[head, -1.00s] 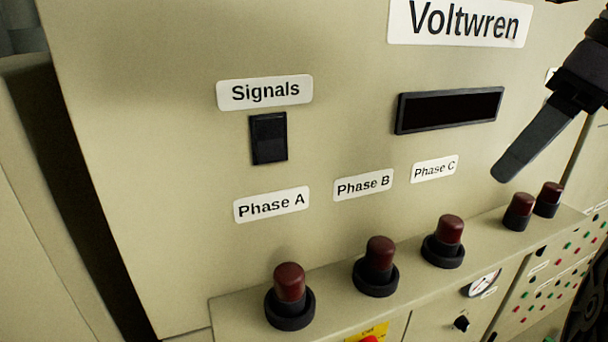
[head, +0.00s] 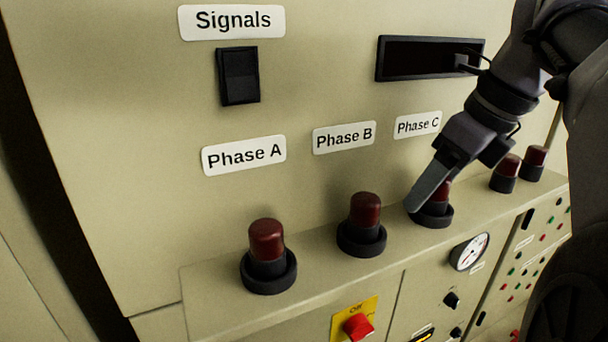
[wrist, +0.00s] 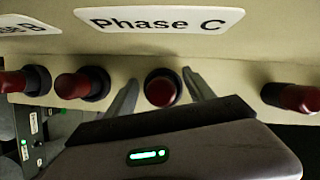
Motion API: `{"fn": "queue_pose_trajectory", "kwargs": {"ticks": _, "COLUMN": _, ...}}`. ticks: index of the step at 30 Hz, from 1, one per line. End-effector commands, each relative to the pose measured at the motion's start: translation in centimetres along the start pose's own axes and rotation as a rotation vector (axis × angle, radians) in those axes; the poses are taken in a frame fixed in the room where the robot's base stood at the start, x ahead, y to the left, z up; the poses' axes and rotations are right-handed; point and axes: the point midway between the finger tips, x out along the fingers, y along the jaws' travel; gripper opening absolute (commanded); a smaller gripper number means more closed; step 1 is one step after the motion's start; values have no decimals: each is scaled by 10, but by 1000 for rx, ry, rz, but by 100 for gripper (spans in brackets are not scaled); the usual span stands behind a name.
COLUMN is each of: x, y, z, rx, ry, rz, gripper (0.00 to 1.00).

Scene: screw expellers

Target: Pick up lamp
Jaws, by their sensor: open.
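Dark red lamps in round black bases stand on the ledge. In the head view they are the Phase A lamp (head: 266,241), the Phase B lamp (head: 365,210) and the Phase C lamp (head: 446,192), which is partly hidden by my gripper (head: 428,190). In the wrist view, my gripper (wrist: 160,78) is open, with one finger on each side of a lamp (wrist: 160,91) below the Phase C label (wrist: 160,19). I cannot tell whether the fingers touch it. Other lamps show to its left (wrist: 77,86) and right (wrist: 297,97).
Two further lamps (head: 505,172) stand farther right on the ledge (head: 215,290). The upright cabinet face behind has a Signals switch (head: 238,76) and a dark display (head: 405,58). Below the ledge are a gauge (head: 470,252) and a red knob (head: 358,326).

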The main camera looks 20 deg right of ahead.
Motion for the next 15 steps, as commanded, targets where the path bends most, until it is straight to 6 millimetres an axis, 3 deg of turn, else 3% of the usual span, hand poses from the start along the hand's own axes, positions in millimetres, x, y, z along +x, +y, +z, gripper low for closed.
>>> {"fn": "queue_pose_trajectory", "kwargs": {"ticks": 2, "x": 0, "y": 0, "z": 0, "rx": 0, "ry": 0, "rz": 0, "gripper": 62}}
{"fn": "queue_pose_trajectory", "kwargs": {"ticks": 12, "x": -1, "y": 0, "z": 0, "rx": 0, "ry": 0, "rz": 0, "gripper": 0}}
{"fn": "queue_pose_trajectory", "kwargs": {"ticks": 15, "x": -1, "y": 0, "z": 0, "rx": -1, "ry": 0, "rz": 0, "gripper": 0}}
